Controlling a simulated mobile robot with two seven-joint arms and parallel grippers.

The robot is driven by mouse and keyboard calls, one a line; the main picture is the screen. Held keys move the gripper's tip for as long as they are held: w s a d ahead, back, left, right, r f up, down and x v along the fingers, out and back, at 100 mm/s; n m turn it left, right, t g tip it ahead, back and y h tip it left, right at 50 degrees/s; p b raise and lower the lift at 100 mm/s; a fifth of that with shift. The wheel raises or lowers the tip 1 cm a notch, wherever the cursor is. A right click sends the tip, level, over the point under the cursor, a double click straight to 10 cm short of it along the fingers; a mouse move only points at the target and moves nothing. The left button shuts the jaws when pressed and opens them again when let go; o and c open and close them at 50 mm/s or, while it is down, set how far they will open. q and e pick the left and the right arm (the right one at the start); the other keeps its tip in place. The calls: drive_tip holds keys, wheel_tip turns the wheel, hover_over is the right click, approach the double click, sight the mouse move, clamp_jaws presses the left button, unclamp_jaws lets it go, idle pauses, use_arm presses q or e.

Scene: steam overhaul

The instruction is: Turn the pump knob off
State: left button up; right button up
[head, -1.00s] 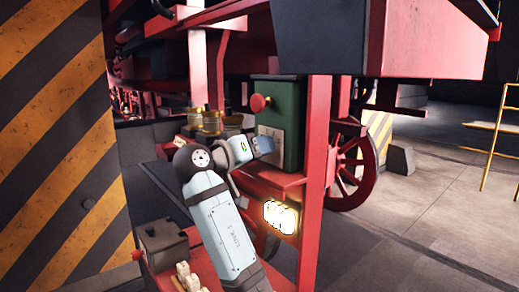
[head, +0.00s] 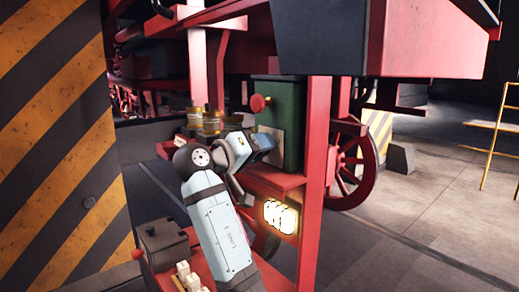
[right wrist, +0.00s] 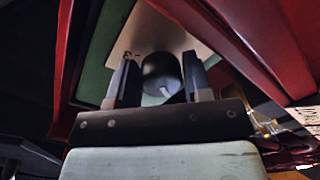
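The pump knob (right wrist: 160,75) is a dark round knob with a white mark on its face, in the right wrist view. It sits on a pale plate (right wrist: 165,33) on the green box (head: 291,110). My right gripper (head: 268,144) is at the front of this box in the head view and hides the knob there. In the right wrist view the two fingers of my right gripper (right wrist: 160,82) stand on either side of the knob. My left gripper is not in view.
A red upright post (head: 316,150) stands right of the box. A lit lamp (head: 280,216) is below it. Brass-coloured cylinders (head: 205,120) stand to the left, beyond my arm.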

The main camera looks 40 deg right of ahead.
drive_tip(key=shift+o, duration=1.3)
drive_tip(key=shift+a+f, duration=0.1)
drive_tip(key=shift+a, duration=0.1)
drive_tip(key=s+a+b, duration=0.1)
drive_tip(key=a+b, duration=0.3)
drive_tip(key=a, duration=0.9)
drive_tip(key=shift+s+a+r, duration=0.2)
drive_tip(key=shift+s+r, duration=0.05)
